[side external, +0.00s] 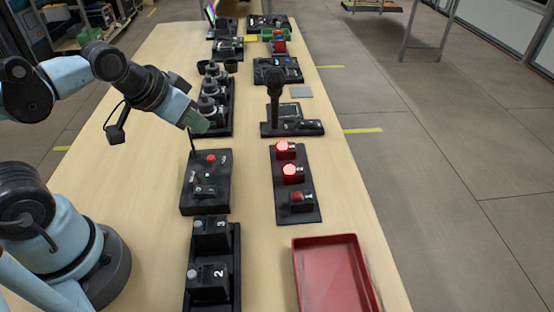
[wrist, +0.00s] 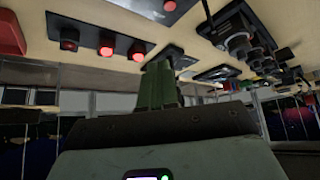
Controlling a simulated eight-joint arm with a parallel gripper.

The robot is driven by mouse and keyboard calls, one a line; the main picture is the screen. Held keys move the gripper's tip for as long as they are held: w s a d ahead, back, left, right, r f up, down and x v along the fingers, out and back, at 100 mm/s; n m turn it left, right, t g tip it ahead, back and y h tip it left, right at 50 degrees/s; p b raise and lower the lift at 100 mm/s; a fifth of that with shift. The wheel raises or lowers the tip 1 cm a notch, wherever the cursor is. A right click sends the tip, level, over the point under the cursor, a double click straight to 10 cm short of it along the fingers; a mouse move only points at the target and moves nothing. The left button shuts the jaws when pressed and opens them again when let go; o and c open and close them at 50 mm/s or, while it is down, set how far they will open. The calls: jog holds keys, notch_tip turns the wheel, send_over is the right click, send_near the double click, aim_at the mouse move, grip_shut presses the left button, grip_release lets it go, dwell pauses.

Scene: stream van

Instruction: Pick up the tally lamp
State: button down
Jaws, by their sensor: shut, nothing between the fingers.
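Several small lamps stand in a row on a black strip. Two glow red, the far lamp (side external: 286,150) and the middle lamp (side external: 293,173); the near lamp (side external: 300,200) is dark. In the wrist view the lit lamps (wrist: 107,46) and (wrist: 137,49) and the dark lamp (wrist: 69,40) show beyond the fingers. My gripper (side external: 197,121) is shut and empty, with green fingers, held above the table left of the lamps. Its fingers also show in the wrist view (wrist: 160,83). I cannot tell which lamp is the tally lamp.
A black box with a red button (side external: 206,182) stands below my gripper. A tray of round black devices (side external: 214,100) is beside it. A microphone (side external: 274,95) stands upright behind the lamps. An empty red tray (side external: 333,275) and a numbered block tray (side external: 212,265) are at the near end.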

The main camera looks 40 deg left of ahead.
jog(key=c, duration=0.6)
grip_release()
jog(key=m+g, duration=0.7)
jog(key=m, duration=0.2)
send_over(304, 197)
jog(key=f, duration=0.7)
jog(key=shift+w+a+f, duration=0.1)
jog(key=shift+w+a, duration=0.1)
jog(key=shift+s+d+f, duration=0.1)
jog(key=shift+f, duration=1.25)
jog(key=shift+s+d+f, duration=0.1)
jog(key=shift+f, duration=1.2)
